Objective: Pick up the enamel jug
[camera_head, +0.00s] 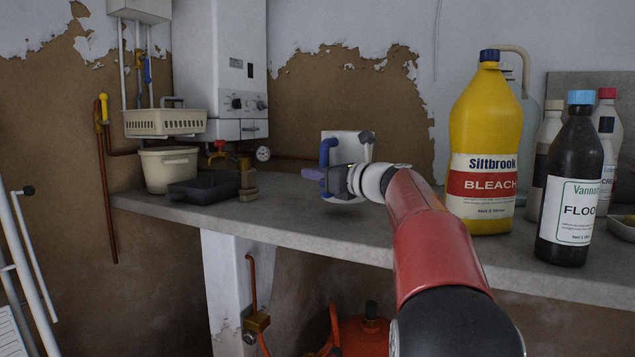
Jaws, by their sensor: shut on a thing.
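The enamel jug (343,144) is the white vessel with a blue part at its left edge, above the middle of the counter. My red and black arm reaches to it from the lower right. My gripper (328,181) is shut on the jug, in front of its near side. The arm's end hides much of the jug's lower right part. A soft shadow lies on the counter below it. I cannot tell for sure whether its base is clear of the counter.
A yellow bleach bottle (484,135) and a dark bottle (570,200) stand at the right, with more bottles behind. At the left are a cream tub (168,171), a dark tray (203,190) and brass valves. The counter (300,215) is bare around the jug.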

